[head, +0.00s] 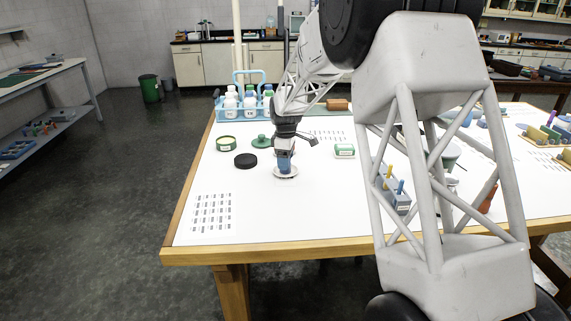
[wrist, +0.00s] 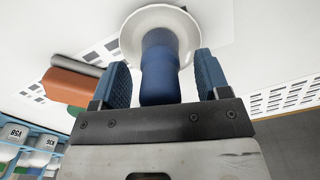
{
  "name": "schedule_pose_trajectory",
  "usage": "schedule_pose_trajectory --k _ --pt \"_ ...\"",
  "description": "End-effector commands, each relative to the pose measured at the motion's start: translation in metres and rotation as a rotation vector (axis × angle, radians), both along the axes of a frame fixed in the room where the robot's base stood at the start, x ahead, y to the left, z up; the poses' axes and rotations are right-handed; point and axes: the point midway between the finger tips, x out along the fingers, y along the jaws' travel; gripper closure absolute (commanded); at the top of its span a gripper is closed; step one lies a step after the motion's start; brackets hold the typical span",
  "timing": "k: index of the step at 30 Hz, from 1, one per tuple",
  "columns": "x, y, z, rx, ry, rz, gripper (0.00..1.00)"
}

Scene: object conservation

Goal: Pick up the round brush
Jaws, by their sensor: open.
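A blue cylindrical thing (wrist: 160,65), which looks like the round brush by its handle, stands up from a round white disc or dish (wrist: 128,40). The white disc also shows in the head view (head: 287,173) on the white tabletop. My gripper (wrist: 163,75) is open, with one blue finger on each side of the blue handle. A gap shows between the handle and each finger in the wrist view. In the head view my gripper (head: 284,160) points down over the disc, and its fingers hide most of the handle. Whether the brush rests inside or on the disc is unclear.
On the table (head: 330,215) are a round green-rimmed container (head: 226,144), a black disc (head: 246,161), a green item (head: 263,141), a green-and-white box (head: 344,151) and a blue bottle rack (head: 229,112). A brown block (wrist: 68,86) shows at left in the wrist view. The front tabletop is clear.

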Motion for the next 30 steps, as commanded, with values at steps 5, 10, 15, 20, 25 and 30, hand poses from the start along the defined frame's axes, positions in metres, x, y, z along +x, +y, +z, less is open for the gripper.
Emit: schedule_pose_trajectory --k 5,10,15,20,25,30 --pt "0.000 0.000 0.000 0.000 0.000 0.000 0.41" --pt "0.000 0.000 0.000 0.000 0.000 0.000 0.67" --pt "0.000 0.000 0.000 0.000 0.000 0.000 0.85" --pt "0.000 0.000 0.000 0.000 0.000 0.000 0.85" --pt "0.000 0.000 0.003 0.000 -0.001 0.000 0.85" --pt "0.000 0.000 0.014 0.000 -0.002 0.000 0.85"
